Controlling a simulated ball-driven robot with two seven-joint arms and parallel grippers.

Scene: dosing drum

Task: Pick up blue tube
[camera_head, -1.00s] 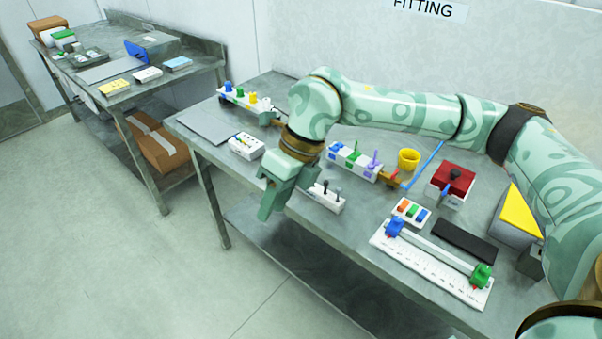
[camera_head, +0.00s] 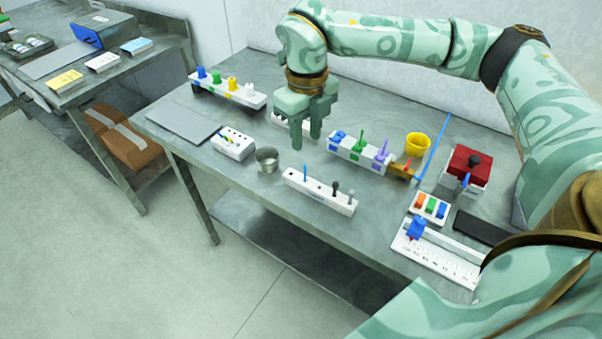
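Several blue things show, and I cannot tell for certain which is the blue tube. A long thin blue rod (camera_head: 435,146) lies slanted at the back right, beside the yellow cup. A blue piece (camera_head: 339,136) stands in the middle white rack (camera_head: 352,154), and another blue piece (camera_head: 201,73) stands in the back left rack (camera_head: 228,90). A thin blue-topped tool (camera_head: 305,173) stands in the front white rack (camera_head: 320,194). My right gripper (camera_head: 306,142) points down above the table, left of the middle rack; its fingers are apart with nothing between them. My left gripper is out of view.
A yellow cup (camera_head: 417,144) and a red-topped box (camera_head: 468,168) stand at the right. A metal cup (camera_head: 266,160) and a white socket block (camera_head: 233,144) stand left of the front rack. A white ruler fixture (camera_head: 440,262) lies at the front right. Bare table lies around the metal cup.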

